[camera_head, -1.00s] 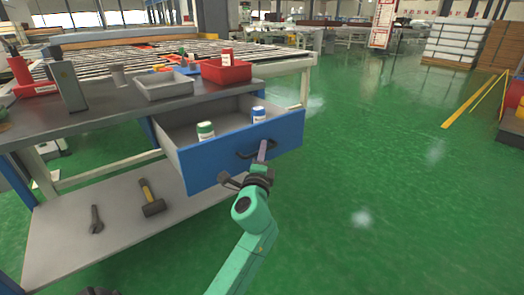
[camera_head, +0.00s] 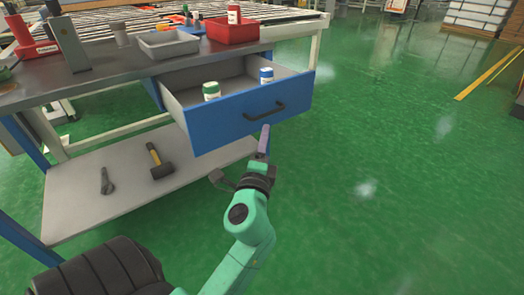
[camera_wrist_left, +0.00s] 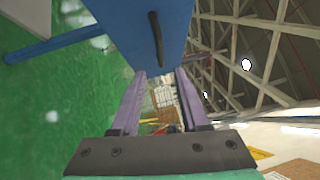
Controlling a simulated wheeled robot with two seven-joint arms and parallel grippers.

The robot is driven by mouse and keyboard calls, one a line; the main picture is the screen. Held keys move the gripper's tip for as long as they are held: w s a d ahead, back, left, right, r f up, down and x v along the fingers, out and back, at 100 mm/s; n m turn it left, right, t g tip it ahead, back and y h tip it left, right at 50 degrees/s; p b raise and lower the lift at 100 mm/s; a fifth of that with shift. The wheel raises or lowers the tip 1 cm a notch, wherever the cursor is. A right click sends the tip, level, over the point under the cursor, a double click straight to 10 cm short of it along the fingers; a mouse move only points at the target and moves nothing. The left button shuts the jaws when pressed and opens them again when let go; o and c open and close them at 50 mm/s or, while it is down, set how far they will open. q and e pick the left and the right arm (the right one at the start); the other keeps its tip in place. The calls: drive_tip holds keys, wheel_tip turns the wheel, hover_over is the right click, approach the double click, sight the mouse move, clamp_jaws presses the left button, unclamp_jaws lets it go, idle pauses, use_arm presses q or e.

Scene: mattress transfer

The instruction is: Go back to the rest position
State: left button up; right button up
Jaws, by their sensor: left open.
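My left gripper (camera_head: 264,132) is open and empty, just in front of the blue drawer (camera_head: 215,128) in the head view. Its purple fingers stand apart in the left wrist view (camera_wrist_left: 160,80). The drawer's dark handle (camera_head: 264,112) lies just beyond the fingertips and is not between them. The handle also shows in the left wrist view (camera_wrist_left: 156,38). The drawer is pulled open, with a green-capped bottle (camera_head: 211,92) and a blue-capped bottle (camera_head: 266,76) standing inside. My right gripper is not in view.
The grey workbench (camera_head: 110,68) holds a grey tray (camera_head: 168,44) and a red bin (camera_head: 231,32). Its lower shelf (camera_head: 125,198) bears a hammer (camera_head: 160,161) and a wrench (camera_head: 106,181). Green floor (camera_head: 400,200) is clear at the right.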

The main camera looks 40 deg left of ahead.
use_arm(q)
drive_tip(key=shift+v, duration=1.7)
